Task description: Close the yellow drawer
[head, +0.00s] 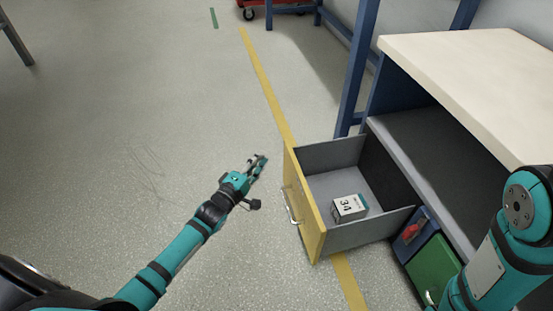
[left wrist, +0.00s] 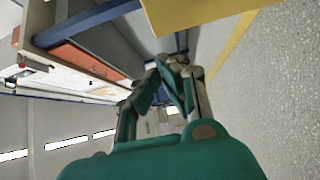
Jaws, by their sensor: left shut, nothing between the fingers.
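The yellow drawer (head: 304,205) is pulled out from the workbench, with its yellow front facing left and a metal handle (head: 291,207) on it. A small white box marked 34 (head: 348,207) lies inside on the grey drawer floor. My left gripper (head: 261,159) is shut and empty. In the head view it appears left of the drawer front, near its far end, with a gap between them. In the left wrist view the gripper fingers (left wrist: 172,64) are together, and the yellow front (left wrist: 195,14) shows at the top edge. My right gripper is out of view.
The workbench (head: 470,60) has a pale top and blue legs. My right arm covers the lower right. The floor at left is clear.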

